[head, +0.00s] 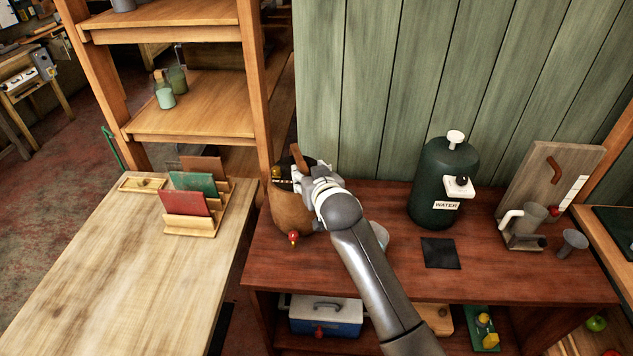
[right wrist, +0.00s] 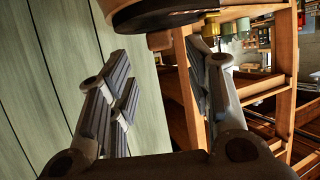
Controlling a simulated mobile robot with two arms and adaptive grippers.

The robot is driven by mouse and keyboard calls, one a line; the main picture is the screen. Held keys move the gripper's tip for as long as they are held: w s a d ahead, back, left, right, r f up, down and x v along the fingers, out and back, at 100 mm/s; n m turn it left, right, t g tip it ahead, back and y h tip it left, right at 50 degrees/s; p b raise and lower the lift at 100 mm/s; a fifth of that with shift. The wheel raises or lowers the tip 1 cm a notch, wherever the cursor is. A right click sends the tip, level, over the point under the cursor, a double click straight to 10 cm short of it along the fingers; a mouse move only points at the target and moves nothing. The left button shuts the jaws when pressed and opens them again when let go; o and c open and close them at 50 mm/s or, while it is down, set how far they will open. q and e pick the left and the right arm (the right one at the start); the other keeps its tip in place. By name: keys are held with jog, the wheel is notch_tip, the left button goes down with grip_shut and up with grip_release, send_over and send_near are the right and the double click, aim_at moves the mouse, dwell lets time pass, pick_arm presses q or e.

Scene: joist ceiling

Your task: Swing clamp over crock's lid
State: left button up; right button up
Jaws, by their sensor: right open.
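The brown crock (head: 288,208) stands at the left end of the red-brown bench, with a red-knobbed tap low on its front. Its dark top (head: 283,184) is partly hidden by my right gripper (head: 312,176). A brown wooden handle-like piece (head: 298,158) rises above the top; I cannot tell whether it belongs to the clamp. In the right wrist view my gripper (right wrist: 165,100) has its fingers spread, with nothing between them. A dark round-edged part (right wrist: 165,14) shows above the fingers, apparently at the crock's top. My left gripper is out of view.
A green water dispenser (head: 440,190) stands right of my arm on the bench (head: 480,270). A rack with red and green boards (head: 195,200) is on the pale table (head: 130,265) at left. A green plank wall (head: 400,90) rises behind the bench.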

jog(key=shift+v, duration=2.9)
